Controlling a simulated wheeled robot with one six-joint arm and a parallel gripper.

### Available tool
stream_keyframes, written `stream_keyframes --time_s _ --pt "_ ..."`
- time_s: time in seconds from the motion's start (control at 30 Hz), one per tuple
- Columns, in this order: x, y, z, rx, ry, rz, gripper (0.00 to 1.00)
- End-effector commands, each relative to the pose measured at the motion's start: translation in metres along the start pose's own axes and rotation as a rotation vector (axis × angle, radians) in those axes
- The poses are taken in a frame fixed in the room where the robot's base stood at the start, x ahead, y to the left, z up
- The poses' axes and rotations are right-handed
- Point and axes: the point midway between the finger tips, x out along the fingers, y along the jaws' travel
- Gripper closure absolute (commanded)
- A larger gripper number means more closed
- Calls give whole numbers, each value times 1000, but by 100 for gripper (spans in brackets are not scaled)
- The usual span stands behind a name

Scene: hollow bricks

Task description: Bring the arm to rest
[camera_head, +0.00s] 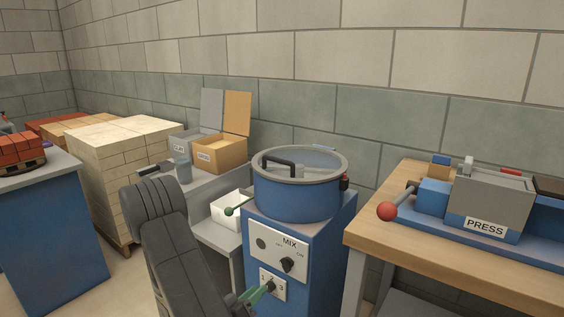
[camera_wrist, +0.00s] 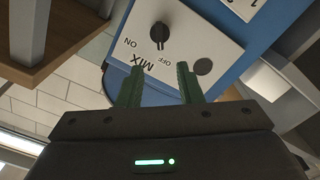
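My arm reaches down in front of the blue mixer (camera_head: 322,250), its dark grey link in the lower middle of the head view. My gripper (camera_head: 259,292) has green fingers, seen in front of the mixer's lower switch plate numbered 1, 2, 3 (camera_head: 277,283). In the wrist view the two fingers of my gripper (camera_wrist: 158,85) stand apart with nothing between them. The white MIX panel (camera_wrist: 190,45) shows upside down beyond them, with a black ON/OFF knob (camera_wrist: 159,34). The fingers look clear of the knob.
A wooden bench (camera_head: 420,235) with a blue and grey press (camera_head: 490,205) stands at the right. Left of the mixer are a white bin (camera_head: 226,213) and open boxes (camera_head: 220,152). Stacked pale bricks (camera_head: 120,165) and a blue table (camera_head: 50,235) stand farther left.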

Motion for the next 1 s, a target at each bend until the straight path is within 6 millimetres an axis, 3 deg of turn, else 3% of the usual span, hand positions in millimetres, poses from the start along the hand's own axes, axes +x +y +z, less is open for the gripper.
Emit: stream_keyframes --time_s 0.67,1.0 --pt "126 1 1 4 0 5 67" --pt "121 0 2 339 2 0 67"
